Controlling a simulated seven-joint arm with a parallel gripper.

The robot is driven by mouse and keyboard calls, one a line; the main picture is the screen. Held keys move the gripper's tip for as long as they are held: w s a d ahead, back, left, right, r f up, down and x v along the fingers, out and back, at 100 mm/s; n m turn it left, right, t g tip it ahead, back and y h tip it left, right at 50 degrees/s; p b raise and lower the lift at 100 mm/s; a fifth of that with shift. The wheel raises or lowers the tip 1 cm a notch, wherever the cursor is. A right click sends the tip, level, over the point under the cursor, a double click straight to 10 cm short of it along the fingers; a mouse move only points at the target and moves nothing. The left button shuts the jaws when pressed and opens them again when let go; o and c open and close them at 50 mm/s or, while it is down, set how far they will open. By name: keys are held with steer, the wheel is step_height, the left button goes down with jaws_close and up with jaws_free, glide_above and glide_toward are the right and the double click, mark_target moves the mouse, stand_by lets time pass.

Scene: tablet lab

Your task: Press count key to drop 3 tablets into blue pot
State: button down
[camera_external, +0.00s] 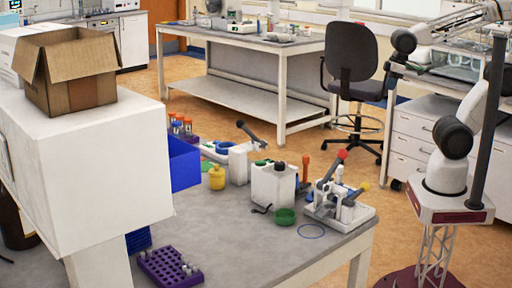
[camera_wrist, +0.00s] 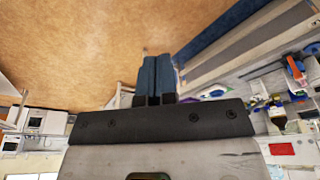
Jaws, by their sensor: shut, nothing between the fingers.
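My gripper (camera_wrist: 153,78) is shut and empty, its two blue-grey fingers side by side in the wrist view; the arm stands at the right in the outside view, clear of the bench. A white device (camera_external: 340,210) with a red-knobbed lever (camera_external: 342,155) and a yellow knob (camera_external: 365,186) sits at the bench's right end. No count key can be picked out for sure. A blue ring (camera_external: 311,231) lies flat before the device, and a small green pot (camera_external: 285,216) stands left of it. No blue pot is clearly recognisable; a blue round thing (camera_external: 223,147) sits farther back. No tablets are discernible.
White containers (camera_external: 272,185) and a yellow bottle (camera_external: 217,178) stand along the bench. A purple rack (camera_external: 168,268) is at the front left, beside a large white box (camera_external: 95,170) and a blue bin (camera_external: 184,163). The grey bench top (camera_external: 225,235) is clear in the middle.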

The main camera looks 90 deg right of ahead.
steer(key=w+a+r+n+t+h, duration=0.1)
steer(key=w+a+r, duration=0.2)
steer(key=w+a, duration=0.5)
steer(key=w+a+r+n+t, duration=0.1)
steer(key=w+a+r+n, duration=0.15)
steer(key=w, duration=1.05)
steer(key=w+a+r+n+t+h, duration=0.1)
steer(key=w+a+r, duration=0.1)
steer(key=w+a, duration=0.6)
steer(key=n+t+y, duration=0.2)
steer(key=n+t, duration=0.2)
glide_above(261, 162)
step_height(261, 162, down, 5)
steer(key=shift+f, duration=0.2)
steer(key=shift+f, duration=4.2)
steer(key=shift+f, duration=0.6)
